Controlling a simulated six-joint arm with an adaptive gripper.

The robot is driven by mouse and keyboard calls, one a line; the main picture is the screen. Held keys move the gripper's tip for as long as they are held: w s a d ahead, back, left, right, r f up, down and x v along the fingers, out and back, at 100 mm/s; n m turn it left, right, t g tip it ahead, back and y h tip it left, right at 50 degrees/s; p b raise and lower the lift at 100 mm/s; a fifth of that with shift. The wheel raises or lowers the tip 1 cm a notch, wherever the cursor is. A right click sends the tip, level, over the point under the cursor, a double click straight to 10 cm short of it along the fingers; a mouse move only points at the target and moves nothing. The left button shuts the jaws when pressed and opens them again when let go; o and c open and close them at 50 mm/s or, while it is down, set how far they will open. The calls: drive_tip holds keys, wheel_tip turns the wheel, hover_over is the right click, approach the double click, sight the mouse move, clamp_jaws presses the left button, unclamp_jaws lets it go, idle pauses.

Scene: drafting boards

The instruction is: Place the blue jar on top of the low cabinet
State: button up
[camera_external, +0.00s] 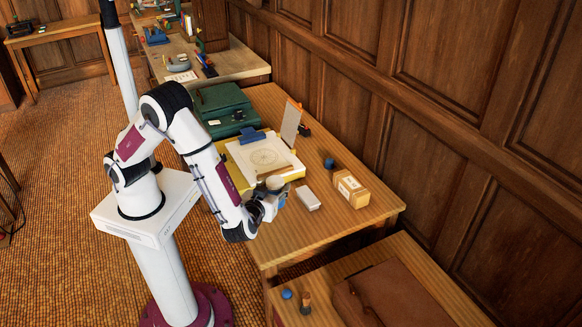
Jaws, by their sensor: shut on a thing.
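My gripper (270,200) is low over the front edge of the wooden table, beside the yellow-edged drawing board. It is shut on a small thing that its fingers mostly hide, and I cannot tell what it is. A small dark blue round thing (329,163) that looks like a jar stands on the table, behind the cardboard box and apart from my gripper. A low wooden cabinet or table (335,268) stands at the bottom right.
The drawing board (233,152) carries a sheet with a circular drawing. A small white block (307,198) and a cardboard box (351,190) are right of my gripper. A green case (223,108) lies behind. A brown leather case (395,295) covers much of the low surface, beside a small dark-and-orange item (305,303).

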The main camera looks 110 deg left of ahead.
drive_tip(key=w+f+m+t+h, duration=0.2)
drive_tip(key=w+m+t+h, duration=0.1)
drive_tip(key=w, duration=0.9)
drive_tip(key=w+a+f+m+t+h, duration=0.1)
drive_tip(key=w+f+m+t+h, duration=0.2)
drive_tip(key=w, duration=1)
drive_tip(key=w+a+f+m+t+h, duration=0.1)
drive_tip(key=w+f+m+t+h, duration=0.1)
drive_tip(key=w+m+t, duration=0.5)
drive_tip(key=shift+w+f+h, duration=0.25)
drive_tip(key=shift+w+h, duration=0.15)
drive_tip(key=shift+w, duration=2.7)
drive_tip(key=shift+f, duration=0.1)
drive_tip(key=shift+f, duration=3)
drive_tip(key=shift+f, duration=0.15)
drive_tip(key=shift+f, duration=1.75)
